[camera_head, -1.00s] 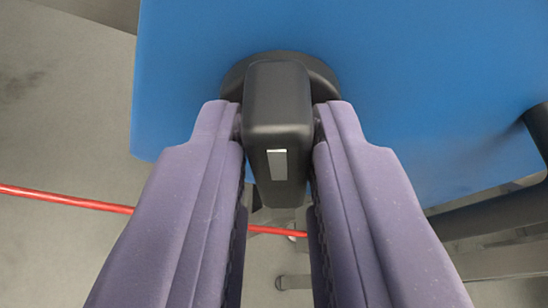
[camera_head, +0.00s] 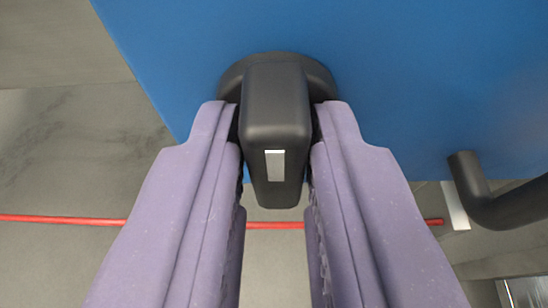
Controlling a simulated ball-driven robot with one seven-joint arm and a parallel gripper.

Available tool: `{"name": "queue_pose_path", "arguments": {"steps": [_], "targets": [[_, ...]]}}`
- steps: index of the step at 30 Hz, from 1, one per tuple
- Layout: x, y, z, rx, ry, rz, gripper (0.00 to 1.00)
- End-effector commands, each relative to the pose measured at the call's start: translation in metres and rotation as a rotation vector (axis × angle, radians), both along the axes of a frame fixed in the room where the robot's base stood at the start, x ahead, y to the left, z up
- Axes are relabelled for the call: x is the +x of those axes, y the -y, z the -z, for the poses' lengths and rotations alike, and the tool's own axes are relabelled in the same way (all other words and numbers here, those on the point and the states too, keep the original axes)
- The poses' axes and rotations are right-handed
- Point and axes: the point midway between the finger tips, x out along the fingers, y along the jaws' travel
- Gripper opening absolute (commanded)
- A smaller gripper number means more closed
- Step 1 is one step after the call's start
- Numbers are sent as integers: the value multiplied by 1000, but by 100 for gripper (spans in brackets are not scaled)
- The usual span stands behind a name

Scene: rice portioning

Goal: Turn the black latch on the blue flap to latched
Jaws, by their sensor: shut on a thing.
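The black latch (camera_head: 276,105) sits on the blue flap (camera_head: 400,60), near the flap's lower edge. Its handle points down in the picture and carries a small pale rectangular mark. My gripper (camera_head: 276,125) is shut on the latch handle, with one light purple finger on each side of it. The latch's round base shows just behind the fingertips, against the blue face. The fingers hide parts of the handle's sides and some of the flap's lower edge.
A black bent bar (camera_head: 490,205) stands at the right, close to the flap's lower edge. A thin red rod or line (camera_head: 65,218) crosses behind the fingers. Grey floor (camera_head: 75,150) shows at the left and below.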

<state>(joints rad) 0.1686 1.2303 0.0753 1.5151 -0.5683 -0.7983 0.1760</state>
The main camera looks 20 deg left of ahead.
Motion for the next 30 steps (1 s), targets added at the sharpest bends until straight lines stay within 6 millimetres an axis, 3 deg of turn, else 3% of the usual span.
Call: {"name": "queue_pose_path", "arguments": {"steps": [9, 10, 12, 22, 30], "targets": [[-1, 1, 1, -1, -3, 2, 0], [0, 1, 1, -1, -3, 2, 26], [0, 1, 1, 0, -2, 2, 42], [-3, 1, -1, 0, -2, 1, 43], [-42, 15, -21, 1, -4, 3, 43]]}}
